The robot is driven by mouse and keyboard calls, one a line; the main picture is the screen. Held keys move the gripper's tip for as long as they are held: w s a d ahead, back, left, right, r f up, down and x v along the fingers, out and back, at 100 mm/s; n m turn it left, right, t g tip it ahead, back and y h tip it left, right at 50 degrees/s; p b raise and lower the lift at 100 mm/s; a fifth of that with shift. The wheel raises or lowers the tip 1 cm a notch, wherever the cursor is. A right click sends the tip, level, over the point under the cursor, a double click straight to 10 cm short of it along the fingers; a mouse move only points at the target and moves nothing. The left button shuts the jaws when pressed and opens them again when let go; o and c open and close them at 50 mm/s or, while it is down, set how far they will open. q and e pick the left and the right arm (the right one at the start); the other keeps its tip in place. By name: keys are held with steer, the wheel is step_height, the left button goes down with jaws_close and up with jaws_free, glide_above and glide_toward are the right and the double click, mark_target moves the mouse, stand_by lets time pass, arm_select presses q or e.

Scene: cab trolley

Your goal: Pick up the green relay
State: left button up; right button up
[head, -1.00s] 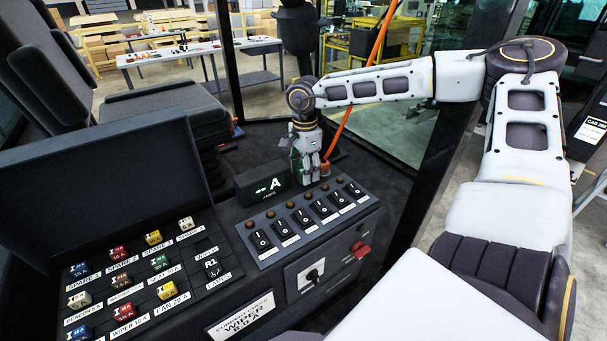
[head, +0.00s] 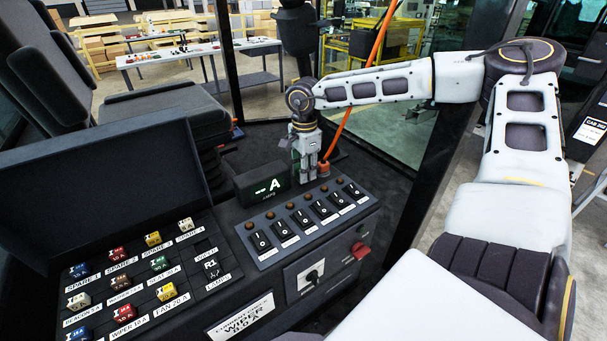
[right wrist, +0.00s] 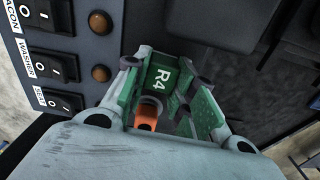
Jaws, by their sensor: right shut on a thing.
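The green relay (right wrist: 160,77), marked R4, sits between the fingers of my right gripper (right wrist: 165,95) in the right wrist view. The fingers are shut on it, with green surfaces along both sides. In the head view my right gripper (head: 307,172) points down just behind the switch panel, beside the display box. The relay is mostly hidden by the fingers there, and I cannot tell whether it touches the surface below. My left gripper is out of view.
The display box (head: 264,184) showing A and the rocker switch panel (head: 305,217) are close to the right gripper. An orange part (head: 323,169) is beside its fingers. The open fuse box (head: 130,283), with several coloured fuses and socket R1, lies at lower left.

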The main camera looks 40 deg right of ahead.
steer(key=shift+r, duration=0.1)
steer(key=shift+r+p, duration=0.5)
steer(key=shift+r, duration=1.25)
steer(key=shift+s+a, duration=0.2)
steer(key=shift+s, duration=1.35)
steer(key=shift+s+p, duration=0.6)
steer(key=shift+s, duration=0.2)
steer(key=shift+s+a+p, duration=0.2)
steer(key=shift+s+p, duration=0.15)
steer(key=shift+s, duration=0.35)
steer(key=shift+s+d, duration=0.1)
steer(key=shift+s, duration=0.25)
steer(key=shift+s, duration=0.2)
steer(key=shift+s+p, duration=0.35)
steer(key=shift+s+a, duration=0.2)
steer(key=shift+s, duration=0.3)
